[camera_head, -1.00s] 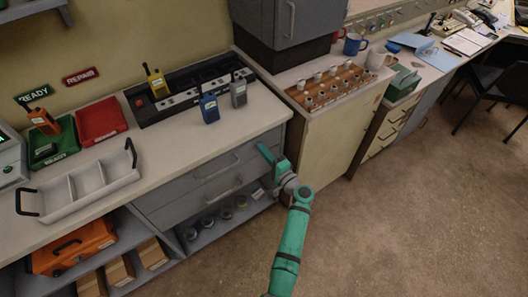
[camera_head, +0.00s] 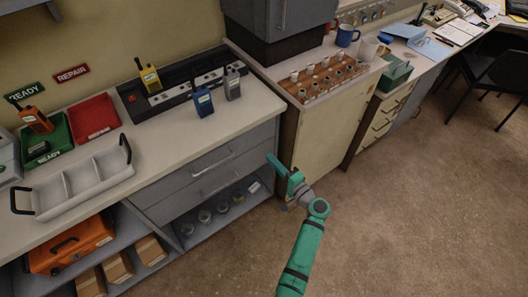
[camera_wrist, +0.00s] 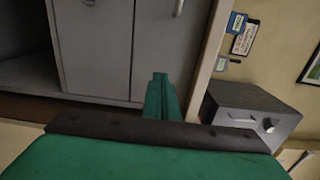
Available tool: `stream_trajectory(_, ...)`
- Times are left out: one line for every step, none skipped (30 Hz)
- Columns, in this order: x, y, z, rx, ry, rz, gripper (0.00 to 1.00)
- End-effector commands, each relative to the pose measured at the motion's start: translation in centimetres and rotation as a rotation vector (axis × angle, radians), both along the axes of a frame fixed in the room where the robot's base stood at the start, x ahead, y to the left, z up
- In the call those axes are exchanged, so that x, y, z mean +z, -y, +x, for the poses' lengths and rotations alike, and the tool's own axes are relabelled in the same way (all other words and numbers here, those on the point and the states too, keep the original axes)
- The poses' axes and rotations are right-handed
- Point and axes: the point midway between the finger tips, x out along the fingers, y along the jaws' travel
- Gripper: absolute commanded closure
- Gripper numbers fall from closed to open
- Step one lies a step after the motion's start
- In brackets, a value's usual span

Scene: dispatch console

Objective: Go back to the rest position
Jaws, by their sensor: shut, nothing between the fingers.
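My gripper (camera_head: 271,160) is at the end of my green arm, in front of the right end of the drawer unit (camera_head: 215,172) and over the floor. It holds nothing in the head view. In the wrist view its green fingers (camera_wrist: 160,78) are together, with grey cabinet doors (camera_wrist: 95,40) beyond them. The exact gap between gripper and drawer front cannot be told.
On the counter (camera_head: 165,150) are a white divided tray (camera_head: 82,183), a green tray (camera_head: 60,133), a red tray (camera_head: 96,117), and orange, yellow, blue (camera_head: 203,103) and grey radios. The floor (camera_head: 410,210) is open.

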Motion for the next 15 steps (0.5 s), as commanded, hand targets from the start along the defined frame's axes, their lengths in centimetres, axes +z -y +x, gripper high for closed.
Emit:
stream_trajectory(-0.1,0.6,-0.8,-0.004,-0.001,0.000,1.00)
stream_trajectory(-0.1,1.0,-1.1,-0.005,-0.001,0.000,1.00)
stream_trajectory(0.0,1.3,-1.5,-0.006,-0.001,0.001,1.00)
stream_trajectory(0.0,1.6,-1.8,-0.007,-0.001,0.001,1.00)
stream_trajectory(0.0,1.7,-2.0,-0.007,-0.001,0.001,1.00)
stream_trajectory(0.0,1.9,-2.3,-0.006,-0.001,0.001,1.00)
stream_trajectory(0.0,1.9,-2.4,-0.005,-0.001,0.001,1.00)
stream_trajectory(0.0,2.0,-2.6,-0.006,-0.001,0.001,1.00)
stream_trajectory(0.0,2.1,-2.7,-0.006,-0.001,0.002,1.00)
stream_trajectory(0.0,2.2,-2.8,-0.006,-0.001,0.002,1.00)
stream_trajectory(0.0,2.2,-2.8,-0.006,-0.001,0.002,1.00)
stream_trajectory(0.0,2.2,-2.8,-0.006,-0.001,0.002,1.00)
stream_trajectory(0.0,2.1,-2.8,-0.004,-0.001,0.002,1.00)
stream_trajectory(0.0,2.0,-2.8,-0.003,-0.001,0.002,1.00)
stream_trajectory(0.0,1.9,-2.8,0.000,-0.001,0.002,1.00)
